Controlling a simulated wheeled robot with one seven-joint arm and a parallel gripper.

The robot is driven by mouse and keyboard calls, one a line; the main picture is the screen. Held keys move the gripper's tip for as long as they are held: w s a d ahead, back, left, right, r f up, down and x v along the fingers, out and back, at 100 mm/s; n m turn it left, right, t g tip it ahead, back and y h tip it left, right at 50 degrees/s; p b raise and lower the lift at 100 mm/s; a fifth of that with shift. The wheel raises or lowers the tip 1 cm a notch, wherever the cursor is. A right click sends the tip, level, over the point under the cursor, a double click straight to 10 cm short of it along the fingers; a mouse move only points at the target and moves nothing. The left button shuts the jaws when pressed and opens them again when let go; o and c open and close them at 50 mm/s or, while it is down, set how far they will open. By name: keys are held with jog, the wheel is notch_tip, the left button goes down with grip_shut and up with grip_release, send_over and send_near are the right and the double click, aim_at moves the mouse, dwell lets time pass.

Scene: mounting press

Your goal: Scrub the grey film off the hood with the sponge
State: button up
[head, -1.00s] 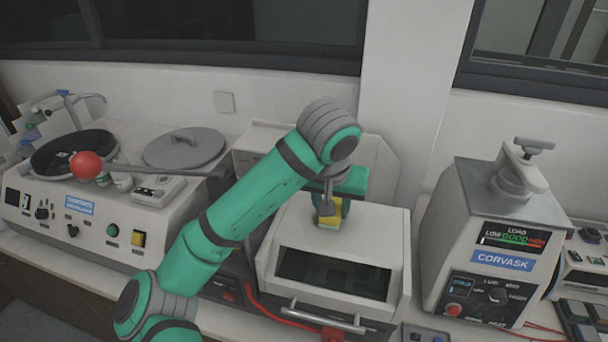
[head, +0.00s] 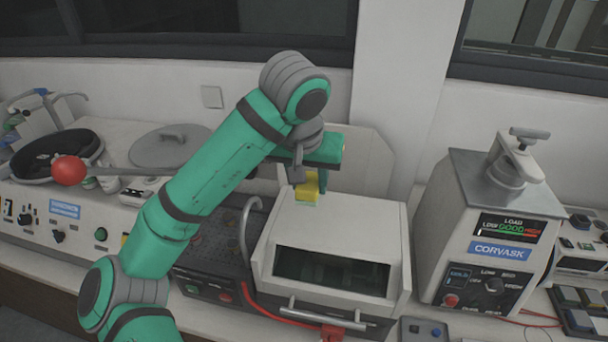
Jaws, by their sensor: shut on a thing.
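My gripper (head: 311,178) is shut on a small yellow sponge (head: 308,189) with a green underside. It holds the sponge low over the left rear part of the top of the white hood (head: 352,217); I cannot tell for certain whether the sponge touches it. The hood is a boxy cover with a dark front window and a metal handle bar, and it is shut. I cannot make out a distinct grey film on its pale top at this size. The gripper and sponge hide part of the hood's rear top.
A CORVASK press unit (head: 500,215) stands close on the right. A polishing machine (head: 60,215) with a red ball-ended lever (head: 69,170) is at the left. A red cable (head: 262,309) runs in front of the hood. A wall is behind.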

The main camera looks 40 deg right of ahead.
jog(key=shift+a+r, duration=0.1)
jog(key=shift+r, duration=1.35)
jog(key=shift+w, duration=0.1)
